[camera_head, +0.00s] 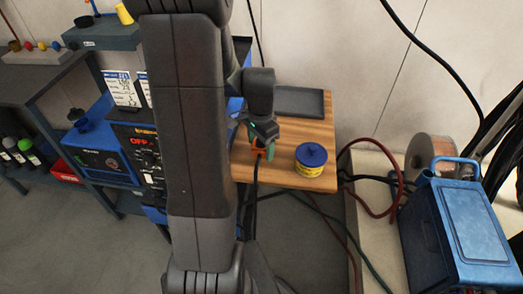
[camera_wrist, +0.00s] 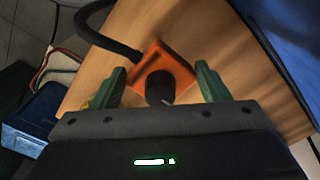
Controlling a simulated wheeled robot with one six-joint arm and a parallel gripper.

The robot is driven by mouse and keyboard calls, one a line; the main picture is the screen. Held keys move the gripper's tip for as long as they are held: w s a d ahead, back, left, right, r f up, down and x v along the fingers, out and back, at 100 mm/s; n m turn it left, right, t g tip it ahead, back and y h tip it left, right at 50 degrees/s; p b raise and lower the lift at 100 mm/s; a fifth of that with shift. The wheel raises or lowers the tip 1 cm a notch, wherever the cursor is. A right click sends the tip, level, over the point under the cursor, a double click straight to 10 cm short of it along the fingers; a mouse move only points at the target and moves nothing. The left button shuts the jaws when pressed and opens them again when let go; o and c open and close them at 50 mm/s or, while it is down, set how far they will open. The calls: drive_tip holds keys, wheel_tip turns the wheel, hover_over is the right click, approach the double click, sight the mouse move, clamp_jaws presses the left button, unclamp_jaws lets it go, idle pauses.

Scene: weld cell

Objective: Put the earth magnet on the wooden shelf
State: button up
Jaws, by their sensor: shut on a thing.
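The earth magnet (camera_wrist: 166,66) is an orange square block with a dark round post on top and a thick black cable, seen in the wrist view. It also shows as a small orange patch in the head view (camera_head: 257,153). My gripper (camera_wrist: 160,85) has its green fingers on either side of the magnet and is shut on it. In the head view my gripper (camera_head: 268,148) is over the left front part of the wooden shelf (camera_head: 290,131). Wood fills the wrist view behind the magnet. I cannot tell whether the magnet touches the wood.
A blue-lidded yellow tin (camera_head: 310,160) stands on the shelf, right of my gripper. A dark tray (camera_head: 300,101) lies at the shelf's back. A blue welding machine (camera_head: 140,150) is to the left. A blue case (camera_head: 459,225) and wire spool (camera_head: 432,158) are to the right.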

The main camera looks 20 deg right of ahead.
sight(261, 152)
drive_tip(key=shift+f, duration=1.55)
drive_tip(key=shift+f+b, duration=0.15)
drive_tip(key=shift+b, duration=0.15)
drive_tip(key=o, duration=1.5)
wheel_tip(261, 152, up, 12)
drive_tip(key=shift+r+p, duration=0.15)
drive_tip(key=shift+p, duration=0.65)
